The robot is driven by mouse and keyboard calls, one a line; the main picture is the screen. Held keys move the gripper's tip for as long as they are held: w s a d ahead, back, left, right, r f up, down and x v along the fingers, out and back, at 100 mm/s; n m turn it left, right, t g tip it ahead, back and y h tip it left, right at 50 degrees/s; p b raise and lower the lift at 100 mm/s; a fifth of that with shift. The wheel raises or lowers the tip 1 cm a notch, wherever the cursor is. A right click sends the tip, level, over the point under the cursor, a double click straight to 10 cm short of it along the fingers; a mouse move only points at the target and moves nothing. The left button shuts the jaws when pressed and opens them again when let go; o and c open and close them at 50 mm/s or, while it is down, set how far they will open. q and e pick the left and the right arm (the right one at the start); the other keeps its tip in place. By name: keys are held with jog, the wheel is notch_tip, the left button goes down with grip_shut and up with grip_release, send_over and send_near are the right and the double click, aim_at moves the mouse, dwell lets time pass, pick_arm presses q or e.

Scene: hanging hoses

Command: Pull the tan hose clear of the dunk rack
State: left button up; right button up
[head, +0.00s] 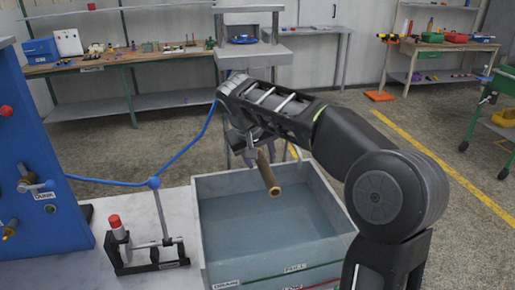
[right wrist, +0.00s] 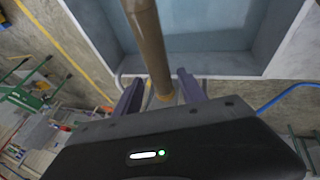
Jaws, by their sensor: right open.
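The tan hose (head: 269,176) hangs over the back part of a grey water tank (head: 205,255), its open lower end tilted toward the front right. Its upper part is hidden behind my right gripper (head: 248,152). In the right wrist view the tan hose (right wrist: 150,45) runs between the two purple-grey fingers of my right gripper (right wrist: 159,90), which is open around it. Pale curved bars (head: 294,152) show beside the hose at the tank's back edge; I cannot tell whether they are the dunk rack or whether the hose touches them. My left gripper is not in view.
A blue hose (head: 190,148) runs from the blue panel (head: 35,150) past a blue joint on a thin post. A red-topped fixture (head: 115,228) stands left of the tank. Workbenches (head: 120,65) line the back wall.

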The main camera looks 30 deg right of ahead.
jog(key=shift+d+f, duration=0.1)
jog(key=shift+f, duration=0.15)
grip_shut()
dwell(0.4)
